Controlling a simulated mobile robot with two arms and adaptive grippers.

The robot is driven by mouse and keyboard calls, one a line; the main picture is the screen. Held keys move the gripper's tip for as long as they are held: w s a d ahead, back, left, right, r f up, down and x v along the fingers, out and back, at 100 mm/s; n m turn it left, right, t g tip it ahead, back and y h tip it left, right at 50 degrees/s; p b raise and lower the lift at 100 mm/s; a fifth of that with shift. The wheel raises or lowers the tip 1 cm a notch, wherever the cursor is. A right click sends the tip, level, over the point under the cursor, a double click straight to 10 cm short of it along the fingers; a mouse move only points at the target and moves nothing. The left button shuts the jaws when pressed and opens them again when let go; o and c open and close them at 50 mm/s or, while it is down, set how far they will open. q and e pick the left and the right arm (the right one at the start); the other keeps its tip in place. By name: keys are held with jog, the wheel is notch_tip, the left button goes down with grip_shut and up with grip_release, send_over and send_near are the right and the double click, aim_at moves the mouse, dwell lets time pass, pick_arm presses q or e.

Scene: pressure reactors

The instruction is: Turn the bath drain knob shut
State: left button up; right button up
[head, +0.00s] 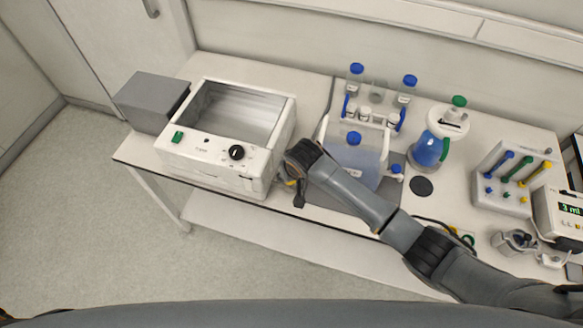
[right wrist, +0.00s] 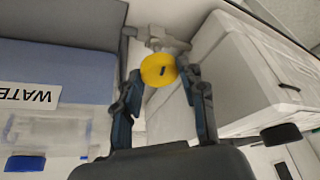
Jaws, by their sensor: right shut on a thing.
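The white bath (head: 256,165) is an open-topped box with a metal basin, standing on the left part of the bench. In the right wrist view its side wall (right wrist: 232,70) fills the right. The drain knob (right wrist: 158,70) is a round yellow disc with a dark mark, on a grey metal valve fitting (right wrist: 157,40) beside the bath. My right gripper (right wrist: 160,80) has one finger on each side of the yellow knob, shut on it. In the head view my right gripper (head: 292,184) is at the bath's right side, where my arm mostly hides the knob. My left gripper is not in view.
A clear water container with a blue cap (head: 354,138) stands just right of the gripper. Behind it is a rack of bottles (head: 372,112). A grey box (head: 152,102) sits left of the bath. A wash bottle (head: 430,146) and pipette rack (head: 500,190) stand farther right.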

jog(key=shift+a+m+h+p, duration=0.1)
jog(key=shift+m+h+p, duration=0.45)
jog(key=shift+m, duration=0.65)
jog(key=o, duration=1.2)
jog(key=shift+c, duration=0.2)
jog(key=v, duration=1.2)
jog(key=shift+s, duration=0.15)
jog(key=shift+f, duration=0.1)
